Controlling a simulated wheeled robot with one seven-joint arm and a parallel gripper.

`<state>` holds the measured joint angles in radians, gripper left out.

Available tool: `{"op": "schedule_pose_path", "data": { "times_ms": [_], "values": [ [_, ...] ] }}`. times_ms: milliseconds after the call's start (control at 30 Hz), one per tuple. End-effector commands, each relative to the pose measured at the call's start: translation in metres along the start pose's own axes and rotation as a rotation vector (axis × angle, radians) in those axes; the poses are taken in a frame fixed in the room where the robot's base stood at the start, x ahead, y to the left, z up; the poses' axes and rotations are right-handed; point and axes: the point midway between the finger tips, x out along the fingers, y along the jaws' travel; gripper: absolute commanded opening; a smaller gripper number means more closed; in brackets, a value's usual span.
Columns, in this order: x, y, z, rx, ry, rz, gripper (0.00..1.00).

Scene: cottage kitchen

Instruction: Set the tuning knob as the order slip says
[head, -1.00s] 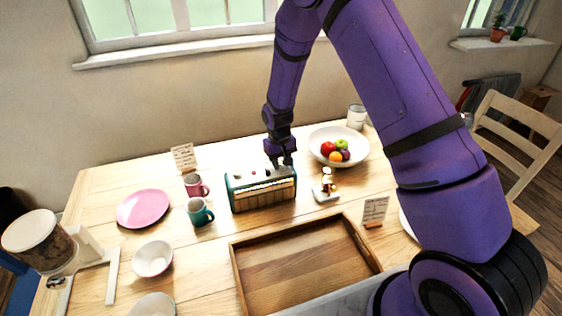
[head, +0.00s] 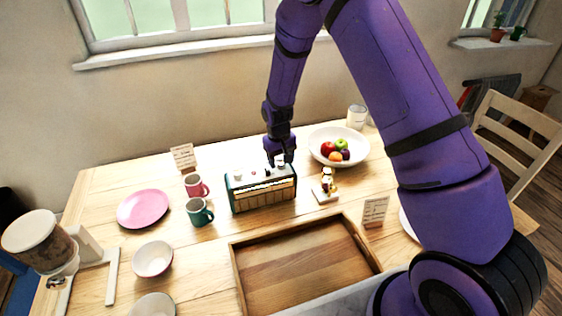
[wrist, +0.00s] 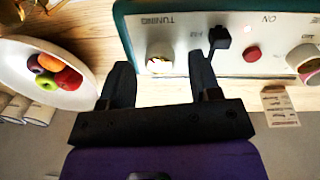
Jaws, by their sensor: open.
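The teal radio (head: 263,198) with a wooden front stands on the table. In the wrist view its top panel appears upside down, and the white tuning knob (wrist: 160,56) sits under the word TUNING. My gripper (wrist: 160,66) is open, its fingertips on either side of the knob with gaps; I cannot tell its exact height above the panel. In the head view my gripper (head: 279,152) is over the radio's right end. Two written slips stand on the table, one at the back left (head: 183,157) and one at the right (head: 375,210); their writing is too small to read.
A black lever (wrist: 218,39), a red button (wrist: 252,53) and another knob (wrist: 303,58) share the panel. A fruit bowl (head: 319,152), figurine (head: 326,184), pink mug (head: 195,186), teal mug (head: 199,212) and wooden tray (head: 239,274) surround the radio.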

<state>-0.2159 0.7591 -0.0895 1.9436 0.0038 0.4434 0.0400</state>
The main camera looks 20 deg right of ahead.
Motion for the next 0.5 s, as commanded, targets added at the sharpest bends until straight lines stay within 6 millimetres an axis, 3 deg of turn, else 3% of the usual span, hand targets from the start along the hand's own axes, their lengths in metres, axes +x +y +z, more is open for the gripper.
{"op": "schedule_pose_path", "data": {
  "times_ms": [300, 500],
  "values": [
    [-0.059, 0.000, -0.001, -0.001, 0.004, 0.000, 0.57],
    [-0.086, 0.000, 0.000, 0.000, 0.002, 0.000, 0.57]
  ]
}}
